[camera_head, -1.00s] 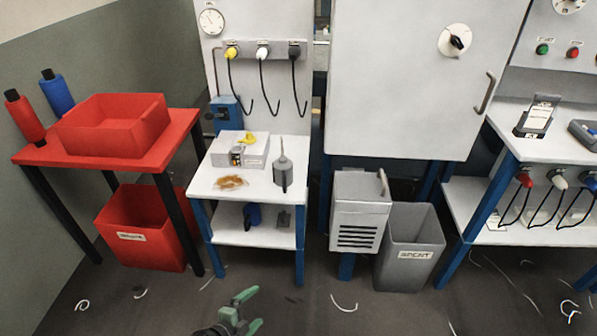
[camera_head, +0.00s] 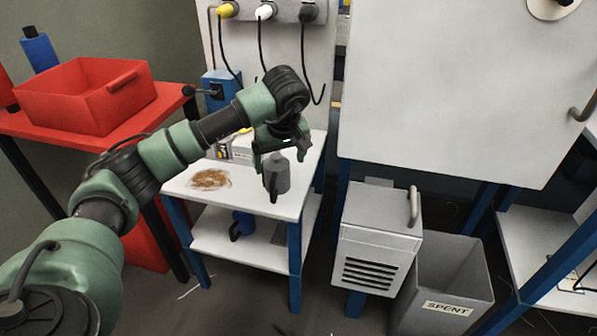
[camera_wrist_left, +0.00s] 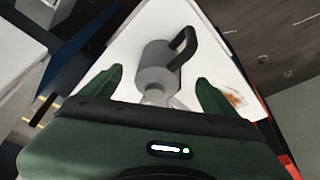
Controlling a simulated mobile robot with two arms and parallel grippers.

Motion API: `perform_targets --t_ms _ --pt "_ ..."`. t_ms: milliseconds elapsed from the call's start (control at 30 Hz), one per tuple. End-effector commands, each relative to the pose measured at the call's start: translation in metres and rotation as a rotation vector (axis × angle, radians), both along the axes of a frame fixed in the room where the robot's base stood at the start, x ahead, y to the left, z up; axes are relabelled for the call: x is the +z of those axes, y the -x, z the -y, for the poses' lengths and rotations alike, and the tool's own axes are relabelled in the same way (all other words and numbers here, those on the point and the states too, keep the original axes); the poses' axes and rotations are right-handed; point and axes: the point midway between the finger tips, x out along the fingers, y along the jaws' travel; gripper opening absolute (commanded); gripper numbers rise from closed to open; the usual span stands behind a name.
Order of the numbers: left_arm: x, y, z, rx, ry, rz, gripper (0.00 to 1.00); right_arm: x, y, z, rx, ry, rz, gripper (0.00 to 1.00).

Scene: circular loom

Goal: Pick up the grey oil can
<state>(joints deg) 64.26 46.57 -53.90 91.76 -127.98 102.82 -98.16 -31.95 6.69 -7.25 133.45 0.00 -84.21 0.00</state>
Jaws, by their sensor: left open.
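The grey oil can (camera_head: 277,178) stands upright on the white top of the small blue-legged table (camera_head: 240,200), near its right side. Its dark handle faces the front. My left gripper (camera_head: 275,150) is just above and behind the can, and partly hides its spout. In the left wrist view, the can (camera_wrist_left: 157,72) lies ahead between the two green fingers of my left gripper (camera_wrist_left: 158,88). The fingers are spread apart and do not visibly touch the can. My right gripper is in neither view.
A brown stain (camera_head: 210,179) is on the tabletop left of the can. A blue can (camera_head: 242,224) stands on the lower shelf. A red bin (camera_head: 90,95) is on the red table. A grey vented box (camera_head: 375,235) and a spent bin (camera_head: 445,280) stand to the right.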

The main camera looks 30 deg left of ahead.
Motion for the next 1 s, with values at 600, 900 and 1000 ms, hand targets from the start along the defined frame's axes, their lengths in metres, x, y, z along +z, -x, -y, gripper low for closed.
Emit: perform_targets --t_ms 600,900,1000 --pt "-0.044 -0.01 -0.022 -0.007 -0.053 0.002 0.89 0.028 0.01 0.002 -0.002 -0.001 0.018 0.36" --pt "-0.066 -0.017 -0.03 -0.009 -0.054 0.006 0.89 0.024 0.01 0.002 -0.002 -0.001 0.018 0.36" --pt "-0.065 -0.017 -0.03 -0.009 -0.054 0.006 0.89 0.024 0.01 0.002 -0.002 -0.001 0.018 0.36"
